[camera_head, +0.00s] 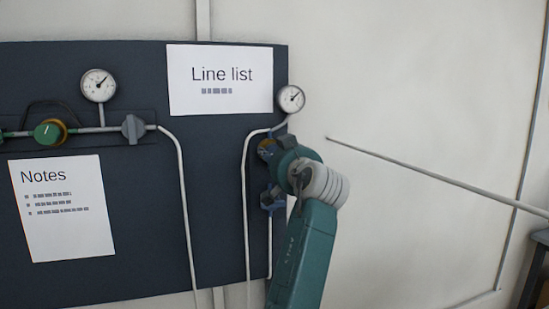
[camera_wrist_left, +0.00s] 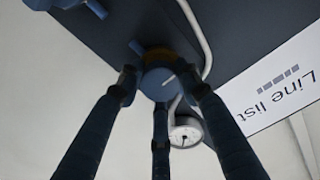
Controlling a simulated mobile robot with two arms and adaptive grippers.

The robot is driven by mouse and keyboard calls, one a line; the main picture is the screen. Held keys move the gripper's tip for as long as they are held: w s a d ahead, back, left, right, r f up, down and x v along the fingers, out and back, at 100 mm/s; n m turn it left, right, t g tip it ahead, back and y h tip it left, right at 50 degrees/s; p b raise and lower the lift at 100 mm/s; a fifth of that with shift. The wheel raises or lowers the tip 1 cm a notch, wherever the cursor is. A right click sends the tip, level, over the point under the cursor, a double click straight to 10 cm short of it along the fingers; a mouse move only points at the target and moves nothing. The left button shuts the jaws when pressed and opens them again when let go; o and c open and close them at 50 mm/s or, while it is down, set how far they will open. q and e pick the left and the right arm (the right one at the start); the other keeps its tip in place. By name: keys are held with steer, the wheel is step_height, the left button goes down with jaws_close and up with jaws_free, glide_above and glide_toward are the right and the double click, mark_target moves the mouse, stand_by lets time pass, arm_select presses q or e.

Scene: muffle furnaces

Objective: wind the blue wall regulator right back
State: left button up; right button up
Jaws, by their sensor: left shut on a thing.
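The blue wall regulator (camera_head: 264,148) is at the right edge of the dark panel, mostly hidden behind my left gripper (camera_head: 278,152) in the head view. In the left wrist view its round blue knob (camera_wrist_left: 159,84) shows face on, with a pale mark and a yellow-brown ring behind it. My left gripper's three dark fingers (camera_wrist_left: 160,98) are shut around the knob's rim. The regulator's white gauge (camera_head: 291,99) sits just above it; it also shows in the left wrist view (camera_wrist_left: 186,132). My right gripper is not in view.
A blue valve handle (camera_head: 272,198) sits just below the regulator. A green regulator (camera_head: 50,132), a second gauge (camera_head: 98,85) and a grey-blue handle (camera_head: 133,129) are on the left. Thin pipes (camera_head: 247,200) run down the panel. Wall to the right is mostly bare.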

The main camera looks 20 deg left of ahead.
arm_select(q)
steer(key=shift+r, duration=0.2)
stand_by(0.3)
steer(key=o, duration=1.1)
steer(key=shift+o, duration=0.2)
steer(key=shift+f, duration=0.1)
